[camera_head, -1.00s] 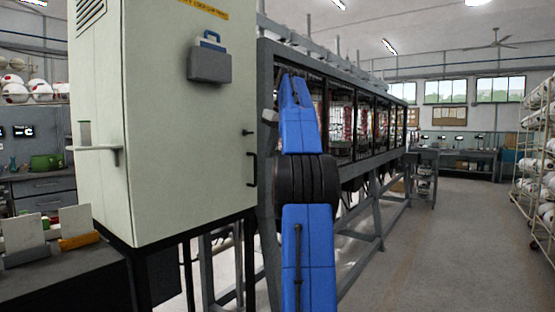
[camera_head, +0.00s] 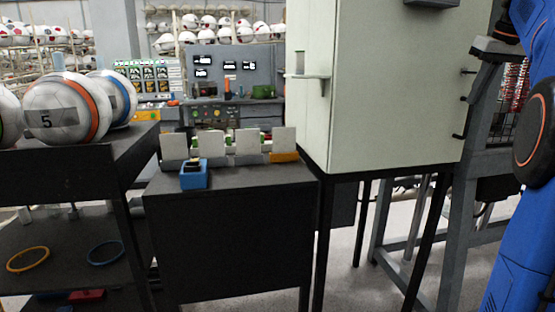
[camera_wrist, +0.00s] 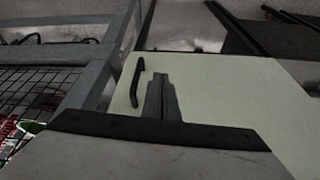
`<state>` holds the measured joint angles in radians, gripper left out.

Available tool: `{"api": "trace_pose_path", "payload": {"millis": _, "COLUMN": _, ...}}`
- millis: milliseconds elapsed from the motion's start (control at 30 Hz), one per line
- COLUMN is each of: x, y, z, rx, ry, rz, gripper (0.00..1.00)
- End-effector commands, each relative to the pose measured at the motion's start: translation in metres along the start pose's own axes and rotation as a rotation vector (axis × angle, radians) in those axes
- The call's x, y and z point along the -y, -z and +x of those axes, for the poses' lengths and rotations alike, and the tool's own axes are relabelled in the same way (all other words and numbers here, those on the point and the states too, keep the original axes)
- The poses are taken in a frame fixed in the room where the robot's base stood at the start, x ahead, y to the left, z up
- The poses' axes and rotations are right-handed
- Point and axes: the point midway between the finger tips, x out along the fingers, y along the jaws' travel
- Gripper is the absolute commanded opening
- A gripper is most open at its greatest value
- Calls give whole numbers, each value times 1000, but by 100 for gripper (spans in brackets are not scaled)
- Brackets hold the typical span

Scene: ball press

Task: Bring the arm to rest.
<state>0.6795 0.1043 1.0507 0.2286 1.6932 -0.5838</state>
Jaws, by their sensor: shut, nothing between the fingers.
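My gripper (camera_wrist: 160,77) shows in the wrist view as two grey fingers together, shut and empty. Behind the fingers is the pale green cabinet (camera_wrist: 215,80) with a black handle (camera_wrist: 137,82) just left of them. I cannot tell how far apart they are. In the head view my blue arm (camera_head: 522,200) stands along the right edge, partly cut off by the frame. The gripper itself is out of that view.
The pale cabinet (camera_head: 395,95) and a grey machine frame (camera_head: 462,200) stand beside the arm. A dark bench (camera_head: 235,235) holds upright cards and a blue item (camera_head: 194,175). A black shelf (camera_head: 60,180) at left holds balls (camera_head: 65,112). Floor shows between the legs.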

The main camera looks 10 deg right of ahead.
Motion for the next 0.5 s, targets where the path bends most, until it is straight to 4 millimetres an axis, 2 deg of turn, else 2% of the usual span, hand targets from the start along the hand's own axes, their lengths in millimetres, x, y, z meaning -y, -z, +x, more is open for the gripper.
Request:
{"api": "trace_pose_path", "payload": {"millis": 33, "x": 22, "y": -6, "z": 4, "rx": 2, "ry": 1, "rz": -2, "gripper": 0}}
{"api": "trace_pose_path", "payload": {"millis": 100, "x": 46, "y": -15, "z": 12, "rx": 2, "ry": 1, "rz": 2, "gripper": 0}}
{"api": "trace_pose_path", "payload": {"millis": 267, "x": 99, "y": -42, "z": 32, "rx": 2, "ry": -2, "rz": 10, "gripper": 0}}
{"api": "trace_pose_path", "payload": {"millis": 500, "x": 170, "y": -98, "z": 68, "rx": -1, "ry": -6, "rz": 15, "gripper": 0}}
